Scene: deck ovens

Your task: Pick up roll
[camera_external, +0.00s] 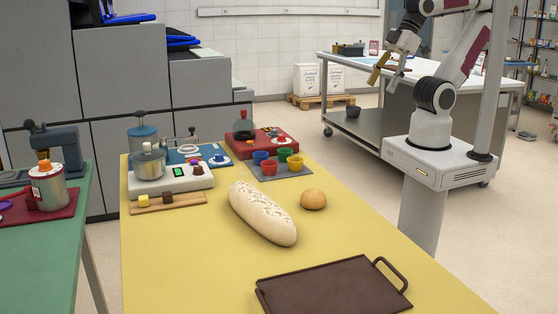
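A small round golden-brown roll (313,199) lies on the yellow table (200,275), just right of a long pale floured loaf (262,213). A narrow gap seems to separate the two. My gripper (383,80) is raised in the air at the upper right, well above and behind the roll. Its two fingers are spread apart with nothing visible between them, so it is open and empty.
A dark brown tray (335,286) with a handle lies at the table's front. Behind the loaf are a grey mat (262,177) with coloured cups, a white scale (170,183) with a pot, and a red device (262,143). The right table edge is clear.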

